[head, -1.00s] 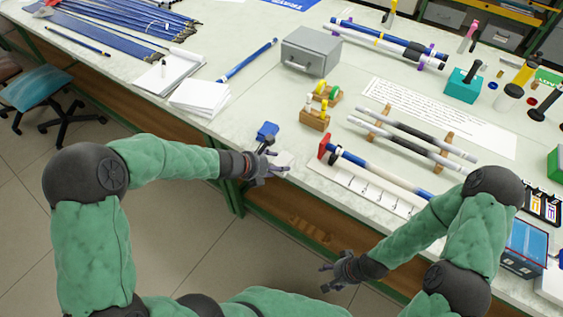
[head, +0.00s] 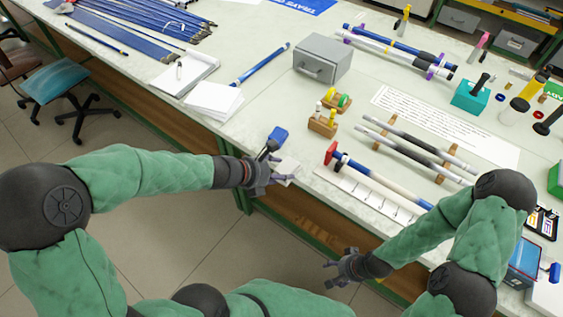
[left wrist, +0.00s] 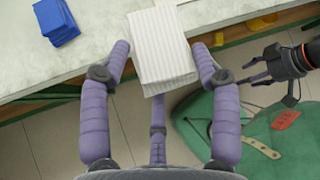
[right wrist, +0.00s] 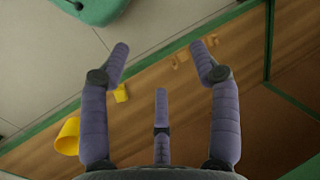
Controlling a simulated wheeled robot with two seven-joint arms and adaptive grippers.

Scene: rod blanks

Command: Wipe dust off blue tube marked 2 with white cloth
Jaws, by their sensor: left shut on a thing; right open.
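My left gripper (head: 272,177) is shut on the white cloth (left wrist: 160,45), a folded, faintly striped pad between its fingers in the left wrist view. The cloth (head: 287,168) is at the table's front edge in the head view. A blue tube (head: 372,37) lies at the back. I cannot read a 2 on either. My right gripper (head: 343,270) is open and empty, in front of the table; its fingers (right wrist: 161,60) show apart.
A blue block (head: 278,135) lies just behind the cloth. A white marked strip (head: 352,187) lies along the front edge. Two grey-and-black rods (head: 415,146) rest on wooden supports. A grey box (head: 322,60), white pads (head: 213,100) and a teal block (head: 471,94) stand farther back.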

